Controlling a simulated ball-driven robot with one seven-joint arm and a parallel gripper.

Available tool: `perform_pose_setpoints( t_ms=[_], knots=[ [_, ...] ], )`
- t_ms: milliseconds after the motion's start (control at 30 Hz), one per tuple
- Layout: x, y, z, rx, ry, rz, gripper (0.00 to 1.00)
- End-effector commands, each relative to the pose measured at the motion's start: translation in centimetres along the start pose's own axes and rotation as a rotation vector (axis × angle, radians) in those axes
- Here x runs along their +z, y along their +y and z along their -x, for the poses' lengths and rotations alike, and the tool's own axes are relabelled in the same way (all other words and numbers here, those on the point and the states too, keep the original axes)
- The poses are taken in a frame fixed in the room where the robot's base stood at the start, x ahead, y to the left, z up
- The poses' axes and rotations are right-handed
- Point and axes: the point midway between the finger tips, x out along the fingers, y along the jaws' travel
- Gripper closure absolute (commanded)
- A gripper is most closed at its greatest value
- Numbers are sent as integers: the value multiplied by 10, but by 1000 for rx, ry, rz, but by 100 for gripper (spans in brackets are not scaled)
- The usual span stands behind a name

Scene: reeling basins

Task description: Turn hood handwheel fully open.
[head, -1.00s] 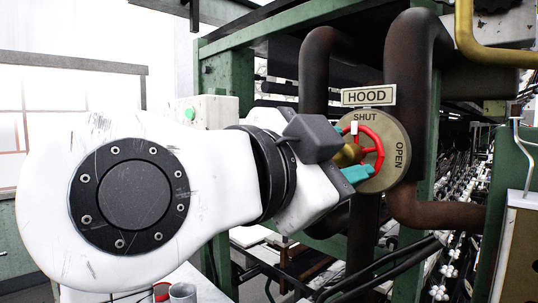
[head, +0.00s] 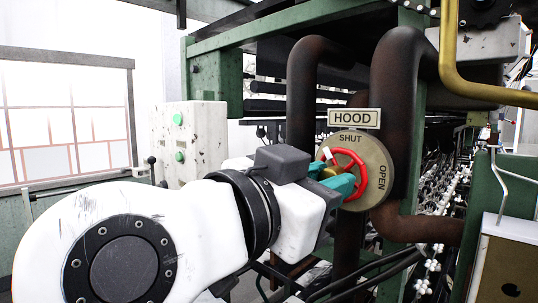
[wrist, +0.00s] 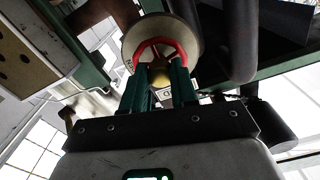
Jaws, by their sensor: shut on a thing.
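The red hood handwheel (head: 357,161) stands in front of a round tan plate (head: 380,160) marked SHUT at the top and OPEN at the right. A white mark (head: 326,154) shows on the wheel's upper left, left of the word SHUT. My gripper (head: 332,178) reaches the wheel from the left with its teal fingers shut on it. The exact contact at the fingertips is partly hidden.
A HOOD sign (head: 354,119) hangs above the plate. Thick rusty pipes (head: 397,90) run beside and behind it. A pale box with green buttons (head: 190,140) stands at the left. A brass pipe (head: 450,60) bends across the upper right.

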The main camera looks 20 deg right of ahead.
Motion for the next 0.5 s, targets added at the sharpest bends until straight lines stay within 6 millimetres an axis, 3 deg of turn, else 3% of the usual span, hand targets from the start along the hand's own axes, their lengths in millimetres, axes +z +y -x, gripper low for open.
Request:
perform_pose_setpoints(
  t_ms=[500],
  knots=[
    [-7, -2, 0, -1, 0, 752, 100]
  ],
)
